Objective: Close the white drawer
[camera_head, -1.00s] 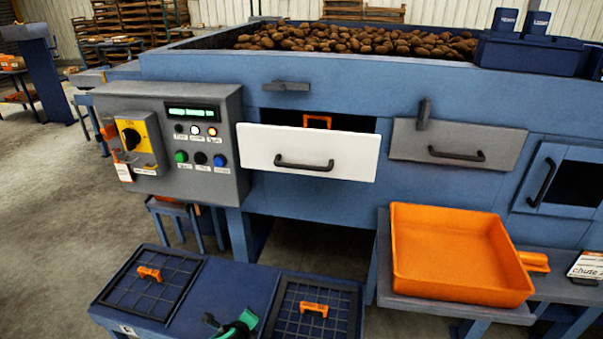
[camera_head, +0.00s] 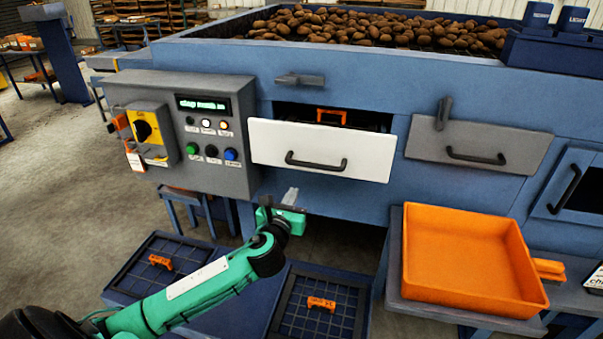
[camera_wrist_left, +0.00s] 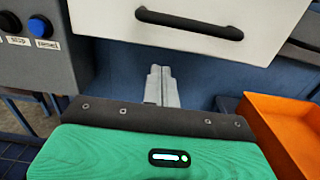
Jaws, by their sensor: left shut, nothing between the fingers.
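The white drawer (camera_head: 322,148) is pulled partly out of the blue machine, with a dark gap and an orange handle inside visible above its front. Its front carries a black bar handle (camera_head: 316,162). In the left wrist view the drawer front (camera_wrist_left: 200,18) fills the top, with its black handle (camera_wrist_left: 189,24) above the fingers. My left gripper (camera_head: 291,196) is below the drawer's lower left part, apart from it, with its fingers pointing up. The fingers (camera_wrist_left: 160,86) are together and empty. My right gripper is not in view.
A grey control box (camera_head: 189,135) with buttons stands left of the drawer. A grey drawer (camera_head: 478,146) is to its right. An orange tray (camera_head: 468,260) rests on a stand at lower right. Blue crates with grid lids (camera_head: 318,318) are below.

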